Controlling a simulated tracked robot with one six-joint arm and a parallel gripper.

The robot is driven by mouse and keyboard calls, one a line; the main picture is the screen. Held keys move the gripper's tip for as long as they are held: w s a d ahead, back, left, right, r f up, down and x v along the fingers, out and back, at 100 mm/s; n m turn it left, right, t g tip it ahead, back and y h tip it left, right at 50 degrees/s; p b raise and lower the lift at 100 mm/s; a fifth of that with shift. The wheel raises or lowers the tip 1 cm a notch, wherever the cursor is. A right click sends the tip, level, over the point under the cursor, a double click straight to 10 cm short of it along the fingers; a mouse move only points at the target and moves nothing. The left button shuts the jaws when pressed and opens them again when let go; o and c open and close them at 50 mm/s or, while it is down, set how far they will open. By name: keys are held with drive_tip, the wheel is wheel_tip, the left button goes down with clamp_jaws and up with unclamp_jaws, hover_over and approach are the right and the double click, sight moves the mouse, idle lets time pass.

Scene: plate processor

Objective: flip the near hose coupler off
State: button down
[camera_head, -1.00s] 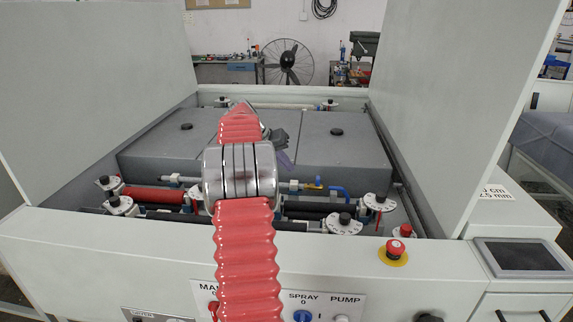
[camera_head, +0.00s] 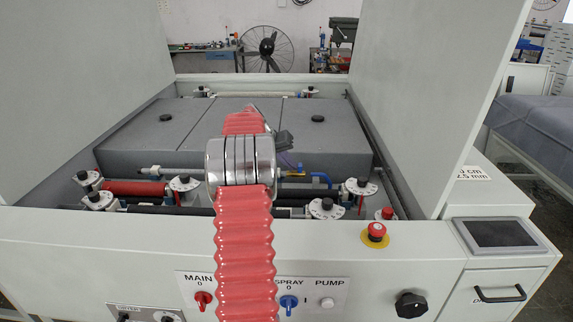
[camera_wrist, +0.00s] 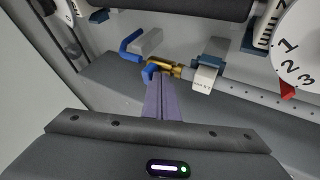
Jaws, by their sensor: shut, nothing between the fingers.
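The near hose coupler (camera_wrist: 170,67) is a brass fitting with a small blue part (camera_wrist: 148,72) at its left end in the wrist view. My gripper (camera_wrist: 158,80) is shut and empty. Its purple fingers point at the coupler, and their tips overlap its lower left side in the wrist view. I cannot tell whether they touch. In the body view my arm hides part of the area left of the coupler.
A white clamp block (camera_wrist: 206,76) sits right of the coupler, and a numbered dial (camera_wrist: 298,55) is farther right. A dark roller (camera_wrist: 185,8) crosses above. The machine's front panel (camera_head: 120,240) carries switches and a red emergency stop (camera_head: 376,231). Open lid walls stand at both sides.

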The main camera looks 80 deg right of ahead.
drive_tip(key=shift+s+d, duration=0.15)
drive_tip(key=shift+s, duration=0.5)
drive_tip(key=shift+s+d, duration=0.15)
drive_tip(key=shift+s, duration=0.5)
drive_tip(key=w, duration=0.3)
drive_tip(key=w+a, duration=0.1)
drive_tip(key=shift+w+a+r, duration=0.1)
drive_tip(key=shift+w+r, duration=0.15)
drive_tip(key=shift+w, duration=0.05)
drive_tip(key=v, duration=0.9)
drive_tip(key=shift+a+r, duration=0.1)
drive_tip(key=shift+a, duration=0.05)
